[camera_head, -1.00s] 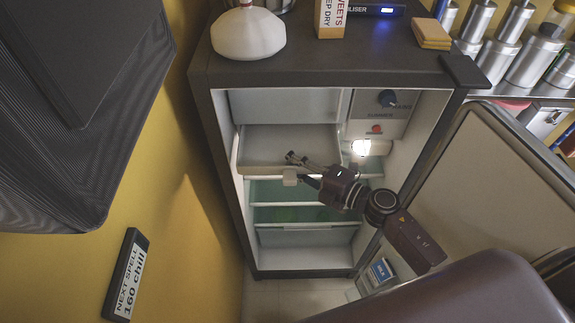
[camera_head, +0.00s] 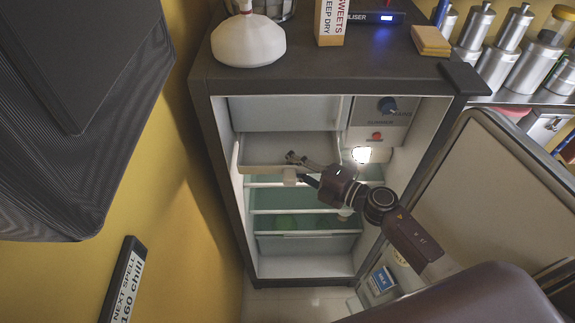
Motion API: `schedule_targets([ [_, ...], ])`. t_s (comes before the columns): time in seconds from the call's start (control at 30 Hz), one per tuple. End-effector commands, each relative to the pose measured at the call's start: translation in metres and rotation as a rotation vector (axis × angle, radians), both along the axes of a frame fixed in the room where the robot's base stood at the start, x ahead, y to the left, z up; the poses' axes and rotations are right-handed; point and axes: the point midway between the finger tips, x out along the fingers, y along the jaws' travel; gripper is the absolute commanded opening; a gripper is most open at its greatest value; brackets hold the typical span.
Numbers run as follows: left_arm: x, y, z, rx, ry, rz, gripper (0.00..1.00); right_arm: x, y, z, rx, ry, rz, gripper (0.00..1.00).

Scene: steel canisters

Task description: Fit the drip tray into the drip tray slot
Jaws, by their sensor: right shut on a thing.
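The drip tray (camera_head: 265,150) is a shallow, pale grey tray in the upper part of the open fridge, directly below the white freezer compartment (camera_head: 285,110). Its front edge faces me, with a small pale tab (camera_head: 289,177) at the front. My right gripper (camera_head: 293,159) reaches in from the right and is shut on the tray's front edge near the tab. The slot itself is hidden by the tray and the compartment, so I cannot tell how far in the tray sits. My left gripper is not in view.
The fridge door (camera_head: 500,190) stands open on the right. Glass shelves (camera_head: 290,211) lie below. A white flask (camera_head: 248,42) and box (camera_head: 330,22) stand on top.

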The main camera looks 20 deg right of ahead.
Motion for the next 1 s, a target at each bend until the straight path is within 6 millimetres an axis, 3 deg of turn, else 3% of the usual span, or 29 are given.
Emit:
schedule_targets([
  [1.0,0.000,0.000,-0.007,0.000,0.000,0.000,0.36,0.025,-0.007,0.001,0.000,-0.002,0.000,0.00],
])
